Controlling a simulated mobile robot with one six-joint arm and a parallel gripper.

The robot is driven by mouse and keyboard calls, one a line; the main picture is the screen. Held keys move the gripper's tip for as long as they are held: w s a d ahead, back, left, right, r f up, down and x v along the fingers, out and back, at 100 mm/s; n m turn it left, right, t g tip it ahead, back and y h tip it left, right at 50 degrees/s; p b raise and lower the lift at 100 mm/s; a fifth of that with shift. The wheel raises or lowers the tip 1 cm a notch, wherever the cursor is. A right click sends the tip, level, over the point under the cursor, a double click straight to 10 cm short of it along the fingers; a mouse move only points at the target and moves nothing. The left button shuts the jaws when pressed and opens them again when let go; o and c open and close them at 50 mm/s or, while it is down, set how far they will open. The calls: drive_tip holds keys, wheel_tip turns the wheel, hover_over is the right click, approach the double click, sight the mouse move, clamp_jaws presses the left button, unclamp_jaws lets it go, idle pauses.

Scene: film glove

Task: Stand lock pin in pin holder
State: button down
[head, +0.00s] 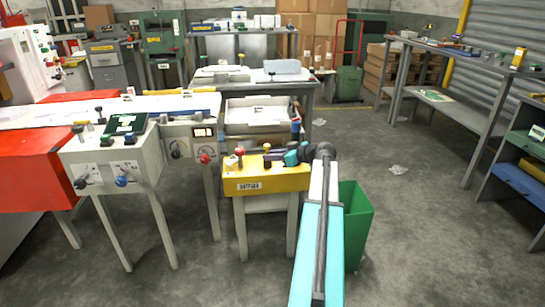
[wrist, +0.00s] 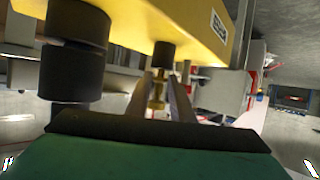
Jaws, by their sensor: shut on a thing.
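My gripper (wrist: 160,98) has its two grey fingers closed around a thin brass pin with a black head, which I take to be the lock pin (wrist: 158,88). In the head view my teal and dark gripper (head: 284,157) is over the right part of the yellow stand (head: 268,180). The stand's yellow body (wrist: 195,22) fills the top of the wrist view. I cannot make out the pin holder clearly, or whether the pin touches it.
A red-knobbed part (head: 240,152) stands on the stand's left side. A large black cylinder (wrist: 75,65) is close on the left in the wrist view. A white machine (head: 115,155) stands left of the stand, a green bin (head: 356,212) right. Floor is open farther right.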

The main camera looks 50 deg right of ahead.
drive_tip(key=shift+s+f+b, duration=0.1)
drive_tip(key=shift+f+b, duration=0.45)
drive_tip(key=shift+f, duration=0.1)
drive_tip(key=c, duration=1.6)
unclamp_jaws()
drive_tip(key=shift+a+f, duration=0.1)
drive_tip(key=shift+o, duration=0.2)
drive_tip(key=shift+a, duration=0.1)
drive_tip(key=shift+r+p, duration=0.55)
drive_tip(key=shift+p, duration=0.2)
drive_tip(key=p+v, duration=0.1)
drive_tip(key=v, duration=1.1)
drive_tip(key=shift+d+r+p, duration=0.25)
drive_tip(key=shift+r+p, duration=0.05)
drive_tip(key=shift+p, duration=0.05)
drive_tip(key=shift+f, duration=0.1)
